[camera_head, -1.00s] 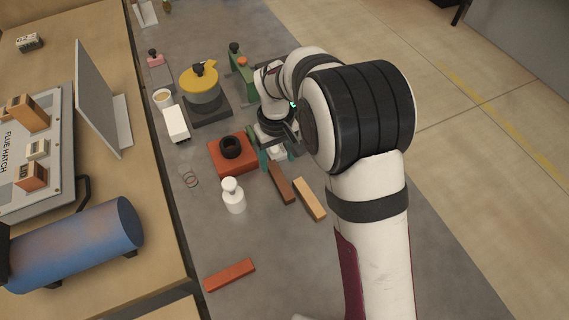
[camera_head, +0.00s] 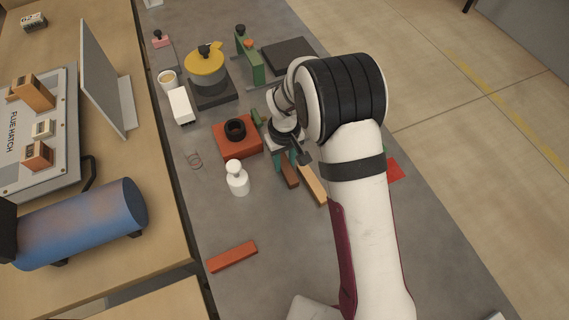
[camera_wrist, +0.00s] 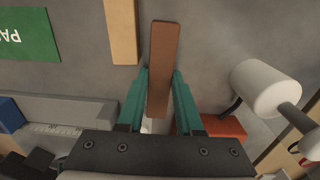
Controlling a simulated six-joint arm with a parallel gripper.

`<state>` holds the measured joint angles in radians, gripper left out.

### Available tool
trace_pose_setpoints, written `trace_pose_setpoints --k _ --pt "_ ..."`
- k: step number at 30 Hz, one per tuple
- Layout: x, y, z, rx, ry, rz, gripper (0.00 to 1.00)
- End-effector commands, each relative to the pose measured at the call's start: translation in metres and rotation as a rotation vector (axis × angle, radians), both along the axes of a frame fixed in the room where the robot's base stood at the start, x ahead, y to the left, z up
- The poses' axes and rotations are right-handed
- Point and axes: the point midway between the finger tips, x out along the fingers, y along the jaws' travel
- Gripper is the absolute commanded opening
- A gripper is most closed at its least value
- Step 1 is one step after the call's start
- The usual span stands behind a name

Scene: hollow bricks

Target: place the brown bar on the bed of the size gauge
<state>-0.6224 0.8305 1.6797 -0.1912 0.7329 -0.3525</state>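The brown bar (camera_head: 290,174) lies on the grey table, left of a pale wood bar (camera_head: 312,186). In the wrist view the brown bar (camera_wrist: 164,65) runs lengthwise between my gripper's teal fingers (camera_wrist: 160,80). My gripper (camera_head: 286,156) is low over the bar's far end and hides part of it. The fingers look open, one on each side of the bar; I cannot tell whether they touch it. A long grey body with scale marks (camera_wrist: 70,108), beside a blue block, shows at the left of the wrist view and may be the size gauge. My arm seems to hide it in the head view.
A red block with a black ring (camera_head: 250,146) and a white bottle (camera_head: 238,182) stand left of the gripper. A green stand (camera_head: 249,62) and a yellow-topped device (camera_head: 205,66) are farther back. An orange-red bar (camera_head: 232,257) lies in front. A green mat (camera_wrist: 25,35) shows in the wrist view.

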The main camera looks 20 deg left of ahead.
Motion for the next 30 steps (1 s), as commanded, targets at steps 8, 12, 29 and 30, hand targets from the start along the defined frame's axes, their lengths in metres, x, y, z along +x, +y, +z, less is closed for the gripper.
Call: trace_pose_setpoints --k 8,12,29,30 --pt "0.0 0.0 0.0 0.0 0.0 0.0 0.0" --pt "0.0 0.0 0.0 0.001 -0.001 0.0 0.0" --pt "0.004 -0.038 0.064 0.001 -0.001 -0.005 0.0" --pt "0.004 -0.048 0.07 0.002 -0.001 -0.005 0.0"
